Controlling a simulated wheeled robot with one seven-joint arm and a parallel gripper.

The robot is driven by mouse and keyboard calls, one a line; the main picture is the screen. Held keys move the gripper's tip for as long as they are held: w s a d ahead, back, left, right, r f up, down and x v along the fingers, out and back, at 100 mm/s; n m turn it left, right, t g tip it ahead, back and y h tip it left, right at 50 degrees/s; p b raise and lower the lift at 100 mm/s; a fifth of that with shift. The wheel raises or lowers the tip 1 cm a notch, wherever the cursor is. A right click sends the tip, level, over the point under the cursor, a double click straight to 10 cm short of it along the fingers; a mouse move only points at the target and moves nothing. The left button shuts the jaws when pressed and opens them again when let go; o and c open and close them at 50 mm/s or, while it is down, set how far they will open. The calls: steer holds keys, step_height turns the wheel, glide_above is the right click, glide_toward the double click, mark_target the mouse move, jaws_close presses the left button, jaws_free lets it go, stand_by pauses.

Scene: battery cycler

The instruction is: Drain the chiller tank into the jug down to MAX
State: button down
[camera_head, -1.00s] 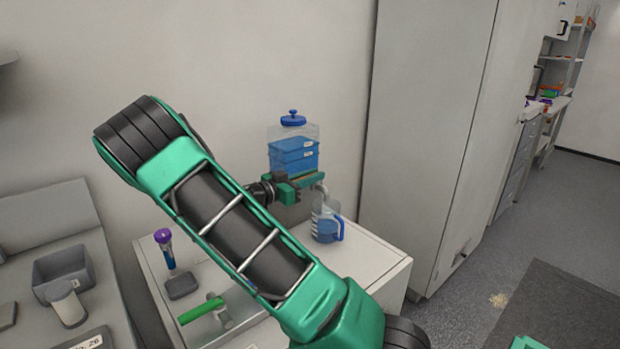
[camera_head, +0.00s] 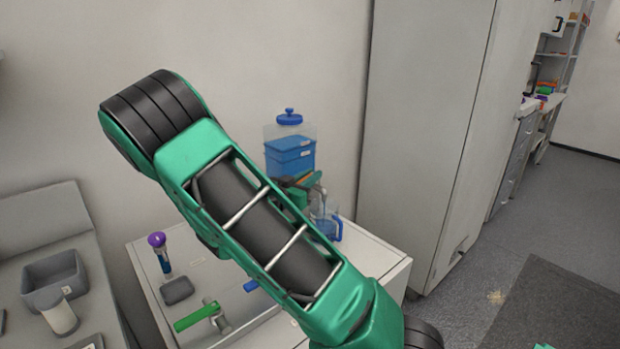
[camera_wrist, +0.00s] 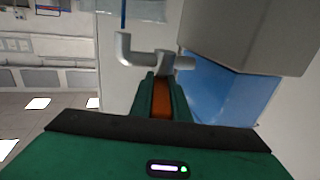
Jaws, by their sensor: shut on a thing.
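The chiller tank (camera_head: 290,152) is clear with a blue lid and holds blue liquid. Two small white labels, too small to read, show on its front; the liquid surface is slightly above the upper one. The jug (camera_head: 328,227), clear with a blue handle, stands below the tap with blue in it. My gripper (camera_head: 303,184) is at the tank's base. In the wrist view, which looks upside down, my gripper (camera_wrist: 160,98) is shut on the orange tap handle (camera_wrist: 161,104). A thin blue stream (camera_wrist: 123,14) leaves the grey spout (camera_wrist: 124,46).
The tank and jug stand on a white cabinet (camera_head: 385,262) beside a tall grey cabinet (camera_head: 425,130). A purple-topped tool (camera_head: 158,242), a green-handled tool (camera_head: 197,317) and a grey bin (camera_head: 55,280) are at the left. My arm hides part of the cabinet top.

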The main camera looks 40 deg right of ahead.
steer(key=shift+w+r, duration=0.1)
steer(key=shift+w, duration=0.05)
steer(key=c, duration=1.7)
jaws_free()
steer(key=v, duration=1)
steer(key=shift+a, duration=0.35)
